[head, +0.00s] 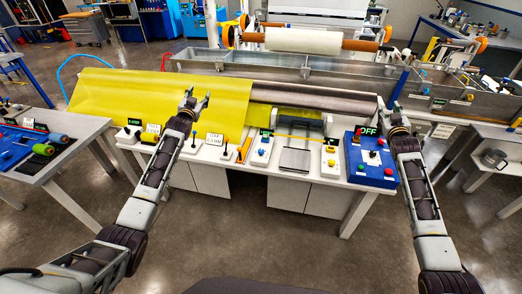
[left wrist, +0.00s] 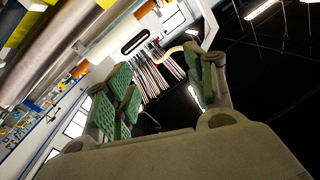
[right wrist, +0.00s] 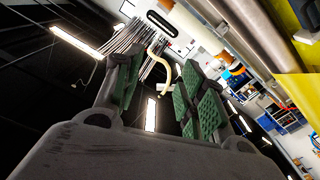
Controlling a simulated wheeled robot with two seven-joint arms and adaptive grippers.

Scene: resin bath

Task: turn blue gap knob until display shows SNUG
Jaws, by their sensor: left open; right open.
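A small white control box with a blue knob (head: 262,152) stands on the front of the white bench. A small dark display with green characters (head: 267,132) sits just behind it; its text is too small to read. My left gripper (head: 197,98) is open and empty, raised in front of the yellow sheet, left of the knob. Its spread green-padded fingers show in the left wrist view (left wrist: 165,90). My right gripper (head: 390,103) is open and empty above the bench's right end, well right of the knob. Its fingers show in the right wrist view (right wrist: 155,90).
A blue control box (head: 371,160) with coloured buttons and an OFF sign stands at the bench's right. A white box with a yellow knob (head: 330,163) and a grey plate (head: 296,160) lie between. Yellow sheet (head: 160,100) and a metal roller (head: 320,96) run behind.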

